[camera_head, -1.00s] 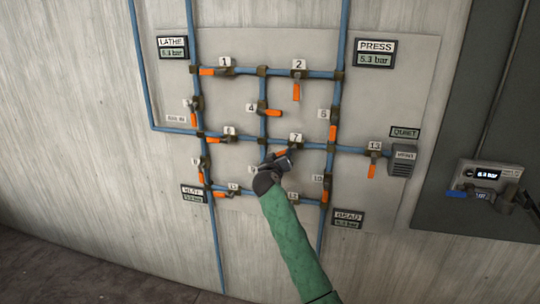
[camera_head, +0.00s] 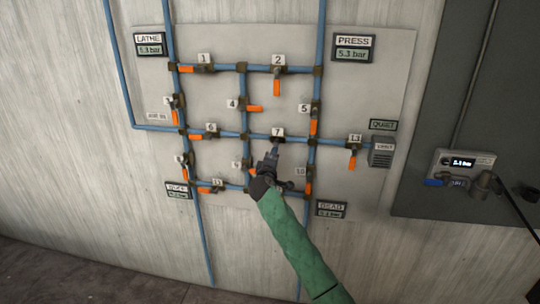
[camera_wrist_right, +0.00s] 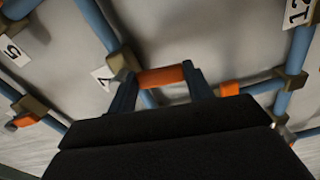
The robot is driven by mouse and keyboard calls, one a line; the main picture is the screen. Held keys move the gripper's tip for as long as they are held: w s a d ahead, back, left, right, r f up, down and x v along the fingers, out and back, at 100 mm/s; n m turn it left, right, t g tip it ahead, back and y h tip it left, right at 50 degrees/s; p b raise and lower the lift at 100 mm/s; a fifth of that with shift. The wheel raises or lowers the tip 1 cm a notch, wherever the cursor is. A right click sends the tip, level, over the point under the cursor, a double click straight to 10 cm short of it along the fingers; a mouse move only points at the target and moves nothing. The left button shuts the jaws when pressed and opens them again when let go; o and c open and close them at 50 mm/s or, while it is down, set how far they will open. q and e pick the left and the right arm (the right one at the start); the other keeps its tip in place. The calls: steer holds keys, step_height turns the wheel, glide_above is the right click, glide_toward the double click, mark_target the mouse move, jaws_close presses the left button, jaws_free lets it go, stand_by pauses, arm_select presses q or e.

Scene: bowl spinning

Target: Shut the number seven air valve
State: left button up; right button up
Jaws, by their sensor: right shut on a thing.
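The number seven valve sits on the blue pipe under its "7" label (camera_head: 277,132), right of the middle of the panel in the head view. My right gripper (camera_head: 271,156) is just below this valve, and its dark body hides the handle there. In the right wrist view, the gripper's two blue-grey fingers (camera_wrist_right: 160,82) are shut on the orange handle (camera_wrist_right: 162,76). The handle lies across the blue pipe, with the valve body (camera_wrist_right: 124,62) at its left end beside the 7 label (camera_wrist_right: 103,77). My left gripper is not in view.
Other orange-handled valves surround it, including number five (camera_head: 314,126), number four (camera_head: 253,108) and number thirteen (camera_head: 352,160). The press display (camera_head: 352,54) reads about 5.3 bar. A grey cabinet with a gauge (camera_head: 455,162) stands at the right.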

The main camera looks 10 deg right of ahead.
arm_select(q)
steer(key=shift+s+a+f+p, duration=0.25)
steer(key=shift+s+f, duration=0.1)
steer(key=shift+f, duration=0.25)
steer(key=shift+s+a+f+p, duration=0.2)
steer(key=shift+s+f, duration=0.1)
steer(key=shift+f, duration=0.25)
arm_select(e)
steer(key=shift+s+d+f+n, duration=0.1)
steer(key=shift+d+n, duration=0.1)
steer(key=shift+n, duration=0.3)
steer(key=shift+s+d+n, duration=0.1)
steer(key=shift+d+n, duration=0.05)
steer(key=shift+n, duration=0.35)
steer(key=o, duration=1.4)
arm_select(q)
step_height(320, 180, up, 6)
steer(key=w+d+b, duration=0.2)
steer(key=b, duration=0.1)
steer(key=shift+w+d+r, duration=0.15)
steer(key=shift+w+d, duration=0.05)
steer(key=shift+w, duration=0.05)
arm_select(e)
steer(key=shift+v, duration=3.9)
